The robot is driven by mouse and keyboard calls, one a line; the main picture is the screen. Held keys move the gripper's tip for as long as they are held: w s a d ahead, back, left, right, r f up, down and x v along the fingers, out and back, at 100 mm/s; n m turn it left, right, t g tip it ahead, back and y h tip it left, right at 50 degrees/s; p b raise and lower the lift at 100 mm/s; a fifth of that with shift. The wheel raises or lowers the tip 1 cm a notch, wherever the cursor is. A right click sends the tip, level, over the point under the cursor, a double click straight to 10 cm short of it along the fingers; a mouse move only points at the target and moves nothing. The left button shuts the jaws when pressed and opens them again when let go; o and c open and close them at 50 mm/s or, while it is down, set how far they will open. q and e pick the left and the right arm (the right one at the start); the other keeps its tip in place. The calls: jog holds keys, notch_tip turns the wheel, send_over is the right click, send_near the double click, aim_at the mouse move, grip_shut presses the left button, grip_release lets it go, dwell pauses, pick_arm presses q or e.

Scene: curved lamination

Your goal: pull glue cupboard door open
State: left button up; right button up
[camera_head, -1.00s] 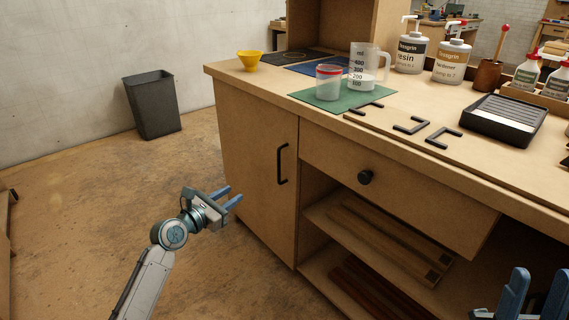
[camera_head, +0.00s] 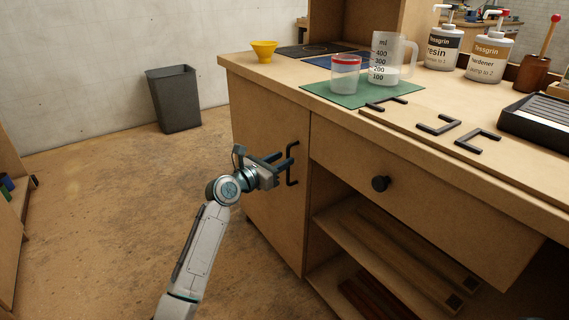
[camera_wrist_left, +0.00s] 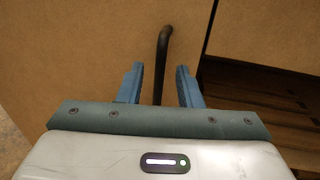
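The cupboard door (camera_head: 262,200) is the plain wooden panel at the left end of the workbench, and it looks shut. Its black bar handle (camera_head: 292,181) stands upright near the door's right edge. My left gripper (camera_head: 286,158) is at the handle, its blue fingers pointing at the door. In the left wrist view the left gripper (camera_wrist_left: 160,84) is open, and the dark handle (camera_wrist_left: 162,62) runs between the two fingers, with gaps showing on both sides. My right gripper is not in view.
Right of the door are a drawer with a black knob (camera_head: 380,183) and open shelves with wood strips (camera_head: 395,255). The bench top holds a yellow funnel (camera_head: 264,50), a measuring jug (camera_head: 385,60) and bottles. A grey bin (camera_head: 174,100) stands by the wall; the floor before the door is clear.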

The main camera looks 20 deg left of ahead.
pick_arm(q)
jog(key=shift+x, duration=0.9)
jog(key=shift+c, duration=0.4)
grip_shut()
